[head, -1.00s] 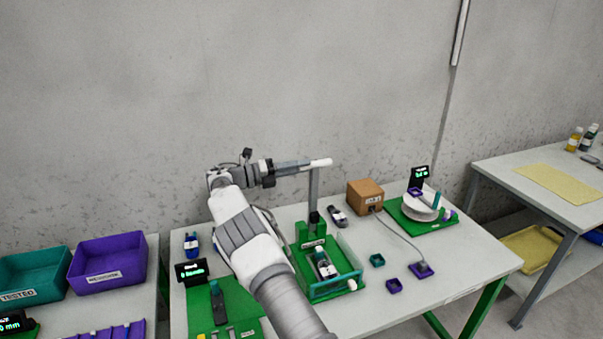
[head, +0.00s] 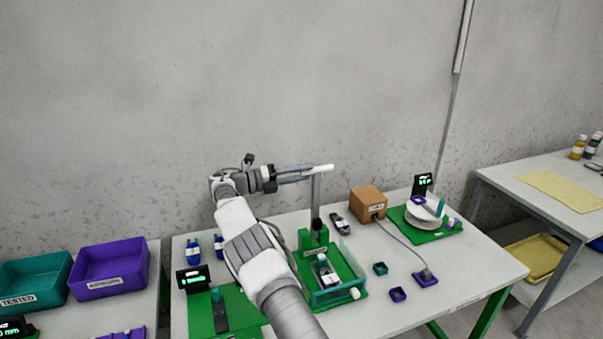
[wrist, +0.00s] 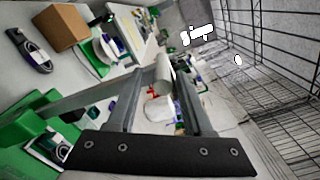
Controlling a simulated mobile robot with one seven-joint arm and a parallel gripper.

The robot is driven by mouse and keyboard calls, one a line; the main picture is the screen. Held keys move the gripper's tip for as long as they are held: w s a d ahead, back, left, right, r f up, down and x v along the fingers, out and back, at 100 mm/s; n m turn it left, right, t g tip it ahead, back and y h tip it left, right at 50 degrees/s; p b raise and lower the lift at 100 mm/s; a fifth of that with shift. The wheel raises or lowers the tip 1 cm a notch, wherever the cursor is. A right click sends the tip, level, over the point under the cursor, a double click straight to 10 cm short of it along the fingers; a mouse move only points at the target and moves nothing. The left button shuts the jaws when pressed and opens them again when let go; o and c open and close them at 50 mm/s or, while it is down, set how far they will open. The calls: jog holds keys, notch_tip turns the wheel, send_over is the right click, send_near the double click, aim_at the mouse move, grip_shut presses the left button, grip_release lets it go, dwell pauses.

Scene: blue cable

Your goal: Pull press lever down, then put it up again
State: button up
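The green press (head: 325,262) stands on the table with its lever (head: 316,203) raised. The lever is a grey upright bar topped by a white handle (head: 318,168). A dark device with a white label (head: 325,272) lies in the press's clear-walled tray. My gripper (head: 309,172) is level with the white handle, at its left end in the head view. In the wrist view, the handle (wrist: 165,75) shows between my two fingertips (wrist: 162,80), with the grey lever bar running off to the left. The fingers look apart; any contact with the handle is hard to make out.
A brown box (head: 367,203) with a cable and a green stand with a white dish (head: 424,216) are right of the press. A display (head: 193,279) and green mat (head: 236,313) are left. Purple (head: 109,268) and teal bins are on the left table. The wall is behind.

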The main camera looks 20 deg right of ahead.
jog(key=shift+r, duration=0.15)
notch_tip(320, 180, up, 4)
jog(key=shift+f, duration=0.2)
jog(key=shift+s+d+r, duration=0.15)
jog(key=shift+r, duration=0.15)
jog(key=s+d+r, duration=0.2)
jog(key=d, duration=0.1)
jog(key=s+d+r, duration=0.2)
jog(key=s, duration=0.1)
jog(key=s+d+r+b, duration=0.1)
jog(key=s+d+r, duration=0.1)
jog(key=d, duration=0.1)
jog(key=shift+s+d+r, duration=0.15)
jog(key=shift+d+r, duration=0.15)
jog(key=shift+d, duration=0.05)
